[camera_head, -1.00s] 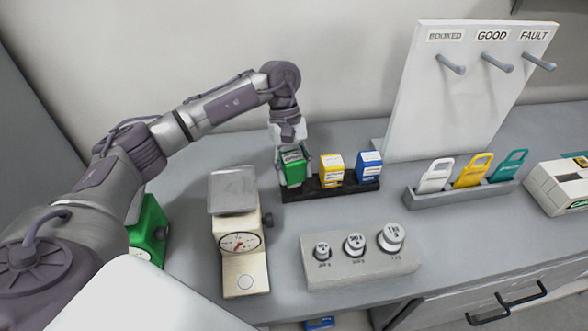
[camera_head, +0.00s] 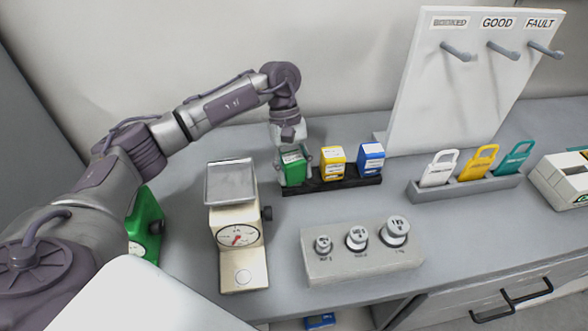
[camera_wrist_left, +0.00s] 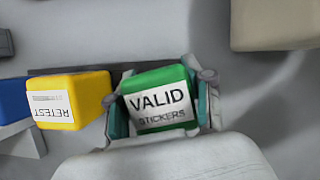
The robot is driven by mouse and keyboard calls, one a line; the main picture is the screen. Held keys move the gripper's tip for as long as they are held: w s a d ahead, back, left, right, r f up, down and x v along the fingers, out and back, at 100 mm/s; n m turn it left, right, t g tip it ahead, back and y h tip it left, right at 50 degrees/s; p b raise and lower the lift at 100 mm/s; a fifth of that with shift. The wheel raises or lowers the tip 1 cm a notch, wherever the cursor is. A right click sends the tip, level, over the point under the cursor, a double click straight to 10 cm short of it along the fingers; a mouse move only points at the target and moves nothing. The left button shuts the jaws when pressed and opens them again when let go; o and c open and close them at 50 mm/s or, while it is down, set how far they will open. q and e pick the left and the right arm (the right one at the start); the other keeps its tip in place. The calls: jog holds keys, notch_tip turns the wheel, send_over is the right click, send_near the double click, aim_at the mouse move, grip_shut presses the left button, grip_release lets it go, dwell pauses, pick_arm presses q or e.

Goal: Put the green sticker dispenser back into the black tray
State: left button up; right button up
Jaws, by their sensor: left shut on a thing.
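The green sticker dispenser (camera_head: 293,168) is at the left end of the black tray (camera_head: 330,184), beside the yellow dispenser (camera_head: 333,169). My left gripper (camera_head: 294,158) is shut on it from above, with a finger on each side. The left wrist view shows the green dispenser (camera_wrist_left: 160,100) between the two fingers (camera_wrist_left: 162,103), its label reading "VALID STICKERS". Whether its base rests fully on the tray floor is hidden. The yellow dispenser, labelled "RETEST" in the left wrist view (camera_wrist_left: 85,97), and the blue dispenser (camera_head: 370,161) stand in the tray. My right gripper is not in view.
A weight block (camera_head: 340,266) lies front right. A grey tag holder (camera_head: 470,186) and a white peg board (camera_head: 450,90) are to the right.

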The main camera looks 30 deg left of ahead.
pick_arm(q)
jog(key=o, duration=1.1)
